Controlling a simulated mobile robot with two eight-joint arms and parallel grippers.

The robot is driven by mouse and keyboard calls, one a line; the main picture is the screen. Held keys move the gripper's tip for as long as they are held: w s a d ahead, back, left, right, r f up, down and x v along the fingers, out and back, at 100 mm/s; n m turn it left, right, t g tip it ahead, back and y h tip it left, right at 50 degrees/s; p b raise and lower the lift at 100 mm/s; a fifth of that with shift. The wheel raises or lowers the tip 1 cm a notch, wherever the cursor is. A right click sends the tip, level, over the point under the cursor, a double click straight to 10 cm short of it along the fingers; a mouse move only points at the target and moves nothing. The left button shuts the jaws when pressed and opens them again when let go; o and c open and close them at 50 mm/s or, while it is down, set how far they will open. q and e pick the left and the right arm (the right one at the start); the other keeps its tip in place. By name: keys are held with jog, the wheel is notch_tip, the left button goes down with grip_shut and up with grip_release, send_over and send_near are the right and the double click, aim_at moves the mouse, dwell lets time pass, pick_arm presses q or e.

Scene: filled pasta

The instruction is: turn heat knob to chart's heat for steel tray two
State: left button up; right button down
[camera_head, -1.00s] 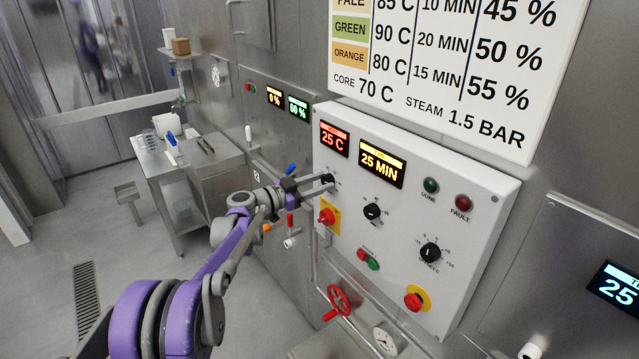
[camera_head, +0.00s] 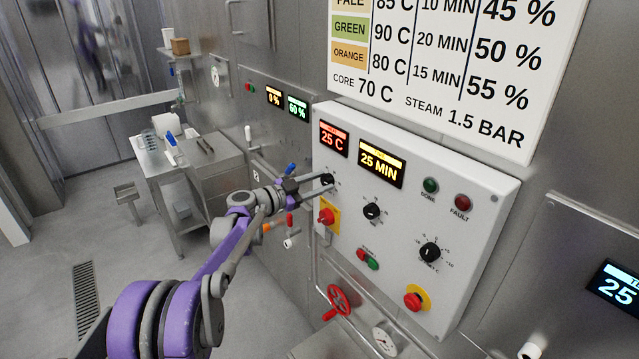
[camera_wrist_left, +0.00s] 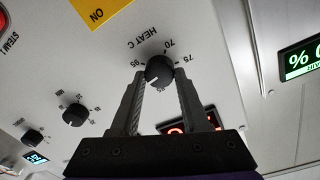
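The heat knob (camera_head: 326,179) is a small black dial at the upper left of the white control panel (camera_head: 455,205). In the left wrist view the knob (camera_wrist_left: 159,70) has a white pointer and sits by "HEAT C" with marks including 70 and 75. My left gripper (camera_head: 322,181) has one finger on each side of the knob, with the tips close against it. The red heat display (camera_head: 334,139) reads 25 C. The wall chart (camera_head: 450,75) lists pale 85 C, green 90 C and orange 80 C; its top is cut off. My right gripper is out of view.
A red switch on a yellow plate (camera_head: 327,216) is just below the knob. Two other black knobs (camera_head: 372,211) are to the right. A red valve wheel (camera_head: 339,300) is under the panel. A steel table (camera_head: 190,170) stands at the left.

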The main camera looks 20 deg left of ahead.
pick_arm(q)
jog(key=o, duration=0.5)
jog(key=shift+c, duration=0.2)
jog(key=b+v, duration=0.1)
jog(key=v, duration=1)
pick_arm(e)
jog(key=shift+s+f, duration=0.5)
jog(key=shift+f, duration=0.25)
